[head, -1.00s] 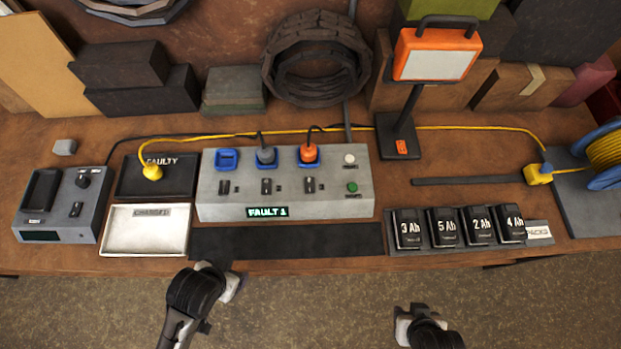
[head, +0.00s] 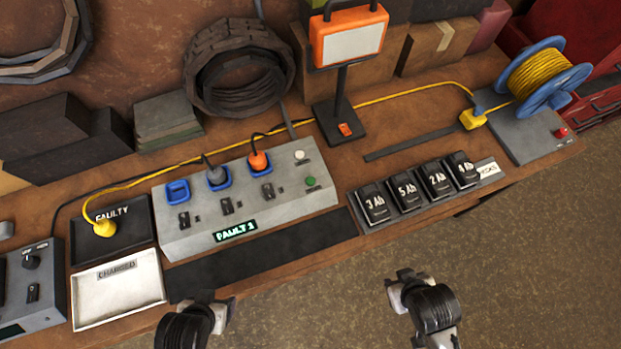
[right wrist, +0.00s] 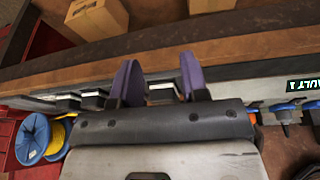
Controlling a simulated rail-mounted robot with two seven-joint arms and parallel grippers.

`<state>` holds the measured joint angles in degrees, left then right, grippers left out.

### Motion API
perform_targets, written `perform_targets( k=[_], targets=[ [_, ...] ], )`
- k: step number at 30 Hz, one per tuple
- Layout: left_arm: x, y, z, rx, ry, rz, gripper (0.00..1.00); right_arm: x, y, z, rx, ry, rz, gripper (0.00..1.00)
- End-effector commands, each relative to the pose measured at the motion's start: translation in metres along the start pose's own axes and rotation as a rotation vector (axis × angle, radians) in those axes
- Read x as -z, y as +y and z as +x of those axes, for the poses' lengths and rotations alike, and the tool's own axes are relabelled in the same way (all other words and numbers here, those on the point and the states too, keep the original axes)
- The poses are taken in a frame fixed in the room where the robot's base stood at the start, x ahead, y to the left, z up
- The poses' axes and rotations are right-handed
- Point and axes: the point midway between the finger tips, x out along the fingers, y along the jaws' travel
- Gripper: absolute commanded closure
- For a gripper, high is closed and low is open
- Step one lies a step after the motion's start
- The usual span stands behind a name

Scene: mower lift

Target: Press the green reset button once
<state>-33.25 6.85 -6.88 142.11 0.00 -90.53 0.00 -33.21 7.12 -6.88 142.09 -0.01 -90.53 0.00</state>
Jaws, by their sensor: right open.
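The green reset button (head: 310,181) sits at the right end of the grey socket panel (head: 330,197), below a white button (head: 299,155). The panel's display (head: 236,231) reads "FAULT 1". My right gripper (head: 398,280) is off the bench's front edge, apart from the panel.
A black strip (head: 262,258) lies in front of the panel. Several battery packs (head: 407,192) stand in a rack to its right. A work lamp (head: 347,45) stands behind. A yellow cord runs to the reel (head: 545,80). FAULTY (head: 125,235) and CHARGED (head: 118,290) trays lie left.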

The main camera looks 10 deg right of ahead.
Motion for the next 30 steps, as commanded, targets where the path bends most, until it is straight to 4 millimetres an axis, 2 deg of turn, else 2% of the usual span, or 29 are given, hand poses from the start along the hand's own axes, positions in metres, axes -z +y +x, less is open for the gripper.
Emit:
perform_targets(
  k=[2, 12, 30],
  targets=[
    [0.0, -0.0001, 0.0, 0.0, 0.0, 0.0, 0.26, 0.0001, -0.0006, 0.0, 0.002, 0.0, 0.002, 0.67],
    [0.0, -0.0001, 0.0001, 0.0, 0.0, 0.0, 0.26, 0.0004, -0.0024, -0.0001, 0.006, 0.001, 0.008, 1.0],
    [0.0001, -0.0002, 0.0001, 0.001, 0.0, 0.0, 0.26, -0.0002, -0.0003, 0.0, 0.001, 0.0, 0.001, 1.0]
  ],
)
